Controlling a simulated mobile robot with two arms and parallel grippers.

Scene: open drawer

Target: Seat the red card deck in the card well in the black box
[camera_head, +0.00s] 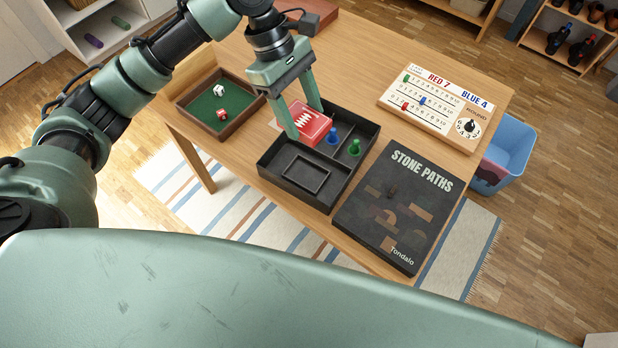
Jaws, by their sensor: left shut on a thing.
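The red card deck (304,120) has a white pattern on its top face and is held between the fingers of my left gripper (309,124). My left gripper is shut on it, over the back left part of the open black box (266,171). I cannot tell whether the deck touches the box floor. The card well (305,174) is a raised-rim rectangle in the front part of the box, and it looks empty. A blue pawn (333,136) and a green pawn (354,147) stand in the box, right of the deck. My right gripper is out of view.
A dark box lid reading "Stone Paths" (385,213) lies right of the box. A green-lined dice tray (233,117) with two dice is at left. A blue bin (508,151) stands beyond the table's right edge.

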